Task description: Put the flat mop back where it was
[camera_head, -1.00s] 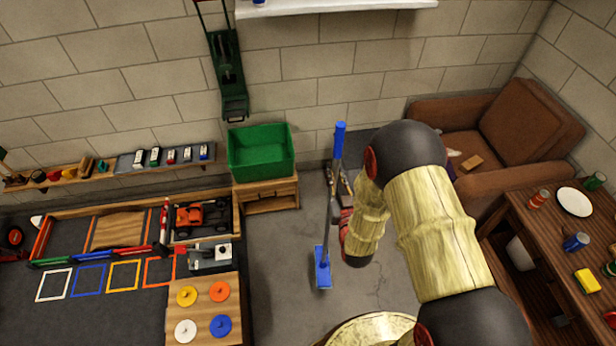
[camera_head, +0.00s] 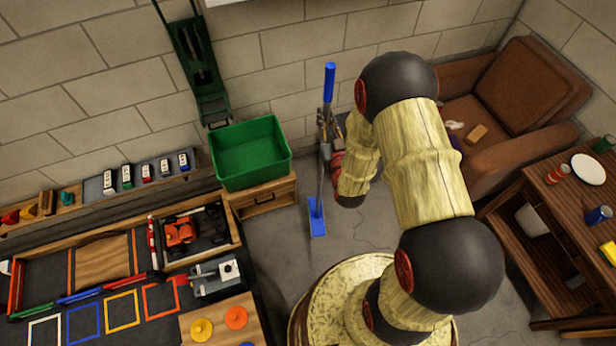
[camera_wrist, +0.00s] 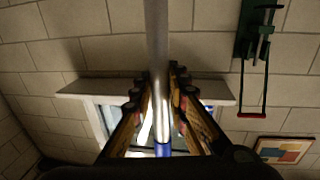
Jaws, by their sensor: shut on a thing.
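The flat mop has a blue grip at the top, a grey pole and a blue flat head (camera_head: 317,218). In the head view it stands nearly upright over the grey floor, just right of the wooden cabinet; I cannot tell whether its head touches the floor. In the wrist view the pole (camera_wrist: 157,40) runs between the two fingers of my gripper (camera_wrist: 158,85), and a blue part of the mop shows at the bottom.
A green bin (camera_head: 248,155) sits on the wooden cabinet (camera_head: 262,198) left of the mop. A brown armchair (camera_head: 520,90) and a wooden table (camera_head: 540,200) stand at the right. A dark green jack (camera_head: 195,65) is on the wall. Some grey floor is bare around the mop.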

